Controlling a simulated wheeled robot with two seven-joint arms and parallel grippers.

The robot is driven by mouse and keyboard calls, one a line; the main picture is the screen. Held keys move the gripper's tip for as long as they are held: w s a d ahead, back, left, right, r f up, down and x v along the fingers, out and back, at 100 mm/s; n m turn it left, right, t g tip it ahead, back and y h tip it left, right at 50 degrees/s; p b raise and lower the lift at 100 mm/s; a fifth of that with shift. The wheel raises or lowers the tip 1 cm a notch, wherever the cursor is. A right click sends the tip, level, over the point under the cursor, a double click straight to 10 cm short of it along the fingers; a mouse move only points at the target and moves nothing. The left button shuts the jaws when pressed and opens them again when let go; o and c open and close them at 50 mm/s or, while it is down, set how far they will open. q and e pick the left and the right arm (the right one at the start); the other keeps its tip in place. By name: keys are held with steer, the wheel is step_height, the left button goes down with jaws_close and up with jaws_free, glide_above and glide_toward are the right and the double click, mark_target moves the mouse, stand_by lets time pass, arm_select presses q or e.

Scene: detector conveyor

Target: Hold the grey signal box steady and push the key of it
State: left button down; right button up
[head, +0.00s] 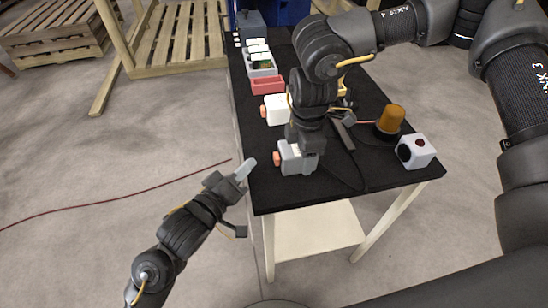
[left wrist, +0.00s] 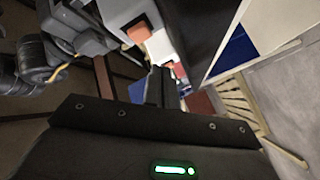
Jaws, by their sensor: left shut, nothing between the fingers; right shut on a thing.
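The grey signal box (head: 292,163) sits near the front left of the black table in the head view. Its orange key (head: 277,159) sticks out of its left side. My right gripper (head: 312,158) comes down from above and is shut on the box, hiding part of it. My left gripper (head: 247,168) is shut and empty, left of the key, with a visible gap between its tips and the key. In the left wrist view the shut fingers (left wrist: 160,88) point towards the table; an orange block (left wrist: 138,33) shows beyond them, but I cannot tell whether it is this key.
A white box (head: 276,110) with an orange key stands behind the grey box, then a red tray (head: 268,85). An amber beacon (head: 391,119) and a white cube (head: 416,151) with a dark round face stand to the right. The floor left of the table is open, with a red cable.

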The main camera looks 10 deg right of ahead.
arm_select(q)
steer(key=shift+a, duration=0.9)
arm_select(e)
steer(key=o, duration=1.2)
steer(key=shift+o, duration=0.2)
